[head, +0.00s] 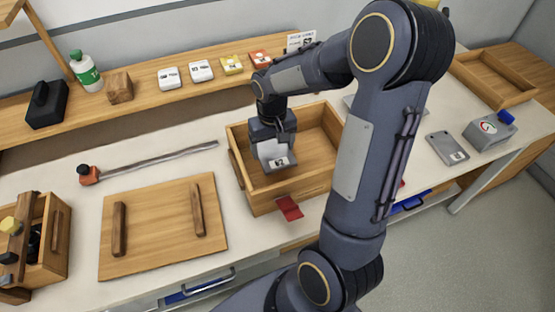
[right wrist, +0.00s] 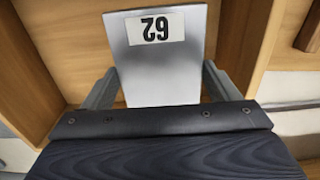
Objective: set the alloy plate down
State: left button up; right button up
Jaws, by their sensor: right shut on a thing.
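The alloy plate (head: 272,150) is a flat silver-grey plate with a white label. In the right wrist view the plate (right wrist: 165,75) shows the label "62", upside down. My right gripper (head: 273,140) is shut on the plate and points down into the open wooden box (head: 262,201). The plate hangs within the box's opening, near its left part. In the right wrist view wooden floor and walls surround the plate; whether its lower edge touches the floor I cannot tell. My left gripper is not in view.
A wooden lid (head: 160,240) with two handles lies left of the box. A red flap (head: 289,208) is at the box's front. Another labelled grey plate (head: 440,144) and a grey device (head: 490,132) lie to the right. A shelf (head: 140,104) runs behind.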

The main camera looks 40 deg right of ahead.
aim_at(273, 150)
notch_tip(273, 150, down, 8)
jog(key=shift+r, duration=0.25)
jog(key=shift+f, duration=0.1)
jog(key=o, duration=1.3)
jog(key=shift+s, duration=0.1)
jog(key=shift+c, duration=0.2)
notch_tip(273, 150, up, 12)
jog(key=shift+r, duration=0.1)
jog(key=s+a+r+n+t+y, duration=0.1)
jog(key=s+a+r+t+y, duration=0.1)
jog(key=s+a, duration=0.4)
jog(key=s+a+r+n+t+y, duration=0.1)
jog(key=s+a+r+t, duration=0.2)
jog(key=s, duration=0.7)
jog(key=shift+s+a+r+t+y, duration=0.35)
jog(key=shift+a+r, duration=0.7)
jog(key=shift+a, duration=0.65)
